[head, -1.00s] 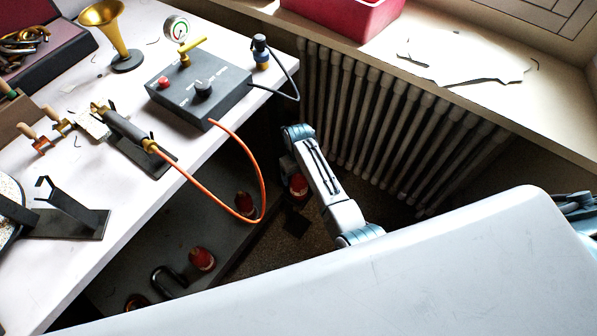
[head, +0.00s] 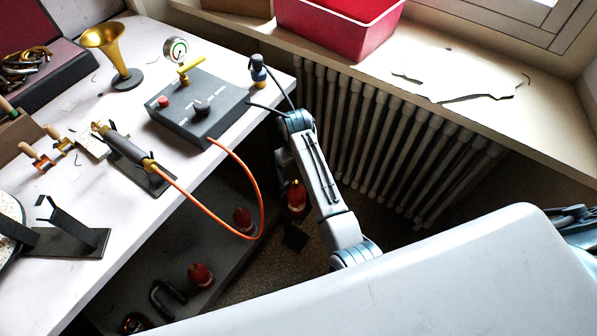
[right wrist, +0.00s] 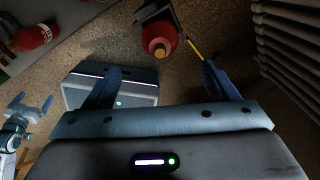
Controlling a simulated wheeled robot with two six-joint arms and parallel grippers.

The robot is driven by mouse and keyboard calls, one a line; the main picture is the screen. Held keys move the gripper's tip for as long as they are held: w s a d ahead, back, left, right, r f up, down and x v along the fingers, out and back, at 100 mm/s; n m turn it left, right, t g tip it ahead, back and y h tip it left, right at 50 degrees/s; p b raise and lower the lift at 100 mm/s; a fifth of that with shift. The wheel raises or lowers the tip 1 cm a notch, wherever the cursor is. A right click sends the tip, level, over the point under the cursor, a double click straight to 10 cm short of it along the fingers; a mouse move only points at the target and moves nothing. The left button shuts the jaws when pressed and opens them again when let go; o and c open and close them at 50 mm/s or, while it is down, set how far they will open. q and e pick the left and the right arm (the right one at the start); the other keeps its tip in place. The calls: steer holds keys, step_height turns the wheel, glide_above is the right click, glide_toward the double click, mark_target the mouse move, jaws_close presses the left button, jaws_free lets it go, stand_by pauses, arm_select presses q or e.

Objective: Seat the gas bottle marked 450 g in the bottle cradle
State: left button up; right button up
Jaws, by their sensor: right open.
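A red gas bottle (head: 296,196) stands on the floor below my right arm in the head view. In the right wrist view this bottle (right wrist: 159,40) is just beyond the gap of my right gripper (right wrist: 160,70), which is open and empty. More red bottles lie on the low shelf, one nearer (head: 200,275) and one farther back (head: 243,219). One shows at the upper left of the wrist view (right wrist: 33,37). I can read no 450 g marking. I cannot tell which part is the bottle cradle. My left gripper (right wrist: 31,104) looks open in the wrist view.
The bench (head: 45,290) carries a grey control box (head: 198,105), a torch on a stand (head: 128,150) and a brass horn (head: 105,40). An orange hose (head: 262,195) hangs off its edge. A radiator (head: 400,140) stands to the right. A dark bent piece (head: 165,298) lies on the shelf.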

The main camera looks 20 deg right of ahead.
steer(key=shift+r, duration=0.25)
steer(key=shift+f, duration=0.1)
steer(key=s+d+f+n, duration=0.3)
steer(key=s+f+n, duration=0.55)
steer(key=f, duration=0.25)
steer(key=s+d+f+n, duration=0.4)
steer(key=s+f+n, duration=0.4)
steer(key=f+n, duration=0.15)
steer(key=s+d+f+n, duration=0.2)
steer(key=s+f+n, duration=0.1)
steer(key=s+n, duration=0.2)
steer(key=s+d+f+n+t, duration=0.1)
steer(key=s+f+n, duration=0.3)
steer(key=s, duration=0.5)
steer(key=s+d+f+n, duration=0.3)
steer(key=s+f+n, duration=0.1)
steer(key=s+n, duration=0.2)
steer(key=shift+s+d+n+t+h, duration=0.3)
steer(key=shift+s+d+h, duration=0.1)
steer(key=shift+s, duration=0.15)
steer(key=shift+s, duration=0.1)
